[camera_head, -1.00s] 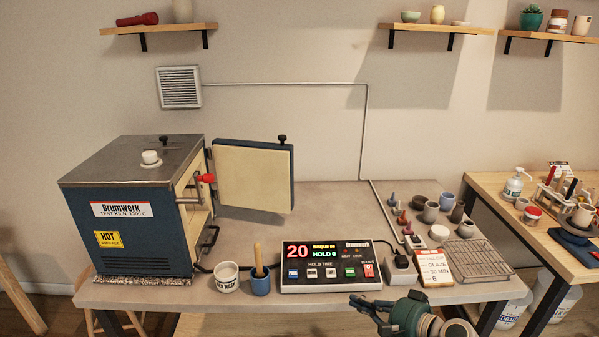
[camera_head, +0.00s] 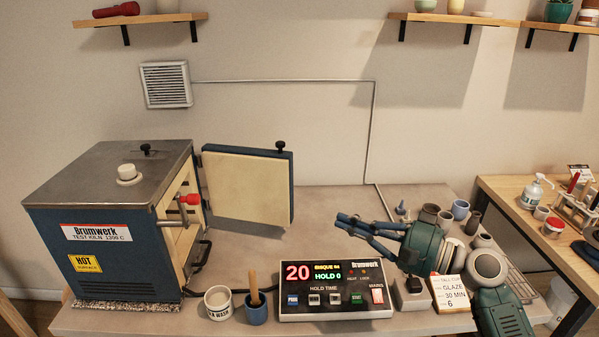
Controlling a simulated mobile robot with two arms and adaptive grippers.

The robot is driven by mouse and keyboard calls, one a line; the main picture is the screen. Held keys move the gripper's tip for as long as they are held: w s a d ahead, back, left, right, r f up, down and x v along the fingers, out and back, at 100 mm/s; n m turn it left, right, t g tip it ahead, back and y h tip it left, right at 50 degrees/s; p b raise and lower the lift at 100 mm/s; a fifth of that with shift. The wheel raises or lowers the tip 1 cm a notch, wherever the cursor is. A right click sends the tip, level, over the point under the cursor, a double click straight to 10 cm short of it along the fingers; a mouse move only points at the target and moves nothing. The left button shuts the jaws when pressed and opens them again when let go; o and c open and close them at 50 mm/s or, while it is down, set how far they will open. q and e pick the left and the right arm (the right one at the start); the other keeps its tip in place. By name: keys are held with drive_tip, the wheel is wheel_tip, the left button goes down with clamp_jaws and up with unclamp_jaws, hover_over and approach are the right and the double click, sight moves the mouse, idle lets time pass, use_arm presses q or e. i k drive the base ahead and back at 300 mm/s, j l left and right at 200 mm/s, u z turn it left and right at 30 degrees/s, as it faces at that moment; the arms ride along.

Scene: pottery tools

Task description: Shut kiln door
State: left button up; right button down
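The kiln (camera_head: 110,235) is a blue box with a grey metal top at the left of the table. Its door (camera_head: 246,188), with a cream inner face and blue edge, stands swung wide open to the right of the body. A black knob (camera_head: 281,147) sits on the door's top edge near its free end. My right gripper (camera_head: 342,220) points left, to the right of the door's free edge and apart from it. Its fingertips look close together with nothing between them. The kiln's inside is mostly hidden from this angle. My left gripper is not in view.
A controller box (camera_head: 332,289) reading 20 stands at the table front. A white cup (camera_head: 219,302) and a blue cup (camera_head: 256,308) stand between it and the kiln. Small pots (camera_head: 461,209) stand at the right. The table (camera_head: 325,200) behind the controller is mostly clear.

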sight(248, 185)
drive_tip(key=i, duration=1.05)
